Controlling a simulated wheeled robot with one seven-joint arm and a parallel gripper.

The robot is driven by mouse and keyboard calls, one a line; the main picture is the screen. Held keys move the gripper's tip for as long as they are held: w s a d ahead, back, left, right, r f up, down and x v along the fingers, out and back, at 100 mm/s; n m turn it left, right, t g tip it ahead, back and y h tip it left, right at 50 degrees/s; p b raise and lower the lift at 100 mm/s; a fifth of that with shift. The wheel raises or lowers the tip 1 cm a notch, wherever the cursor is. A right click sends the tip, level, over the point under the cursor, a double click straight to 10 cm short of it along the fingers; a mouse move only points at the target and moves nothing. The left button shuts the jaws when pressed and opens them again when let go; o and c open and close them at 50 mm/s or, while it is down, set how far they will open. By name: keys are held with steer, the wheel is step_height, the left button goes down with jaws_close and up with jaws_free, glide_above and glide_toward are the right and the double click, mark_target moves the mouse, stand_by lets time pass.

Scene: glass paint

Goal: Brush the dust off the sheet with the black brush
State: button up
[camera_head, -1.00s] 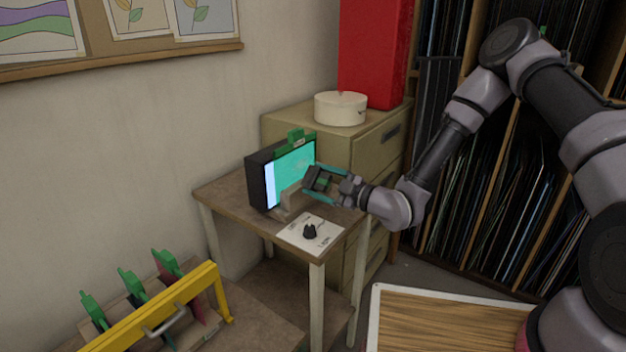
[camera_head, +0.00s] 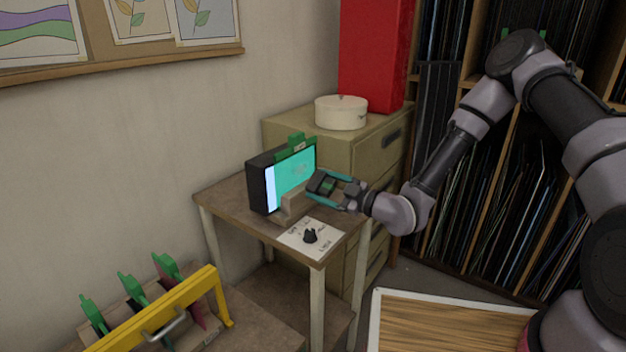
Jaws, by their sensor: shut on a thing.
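The sheet (camera_head: 290,178) is a glowing teal-green pane, pale at its left edge, standing upright against a black box (camera_head: 258,185) on the small table. A green clip (camera_head: 297,145) sits on its top edge. Faint greyish marks show on the pane, too small to tell clearly. My gripper (camera_head: 331,187), with teal fingers, is shut on the black brush (camera_head: 320,183), a dark block with a green patch. The brush is at the right side of the sheet; I cannot tell whether it touches. Its bristles are not clearly visible.
A wooden block (camera_head: 297,204) stands before the sheet. A cabinet (camera_head: 288,126) with a white round box (camera_head: 341,112) stands behind. A yellow-barred rack (camera_head: 160,310) with green-clipped pieces is lower left.

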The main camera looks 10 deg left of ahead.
mark_target(294, 175)
steer(key=shift+w+a+f+m, duration=0.3)
steer(key=shift+w+a+m, duration=0.55)
steer(key=shift+m, duration=0.3)
steer(key=shift+w+a+f+m, duration=0.3)
steer(key=shift+w+a+m, duration=0.6)
steer(key=shift+m, duration=0.2)
steer(key=shift+w+a+f+m, duration=0.3)
steer(key=shift+w+a+m, duration=0.55)
steer(key=shift+m, duration=0.3)
steer(key=shift+x, duration=0.95)
steer(key=shift+w+d, duration=0.1)
steer(key=shift+w+d, duration=0.5)
steer(key=shift+w, duration=0.65)
steer(key=shift+w+d, duration=0.45)
steer(key=shift+w, duration=0.75)
steer(key=shift+w+d, duration=0.5)
steer(key=shift+w, duration=0.65)
steer(key=shift+s, duration=0.15)
steer(key=shift+s+a, duration=0.5)
steer(key=shift+s, duration=0.65)
steer(key=shift+s+a, duration=0.5)
steer(key=shift+s, duration=0.7)
steer(key=shift+s+a, duration=0.45)
steer(key=shift+s, duration=0.7)
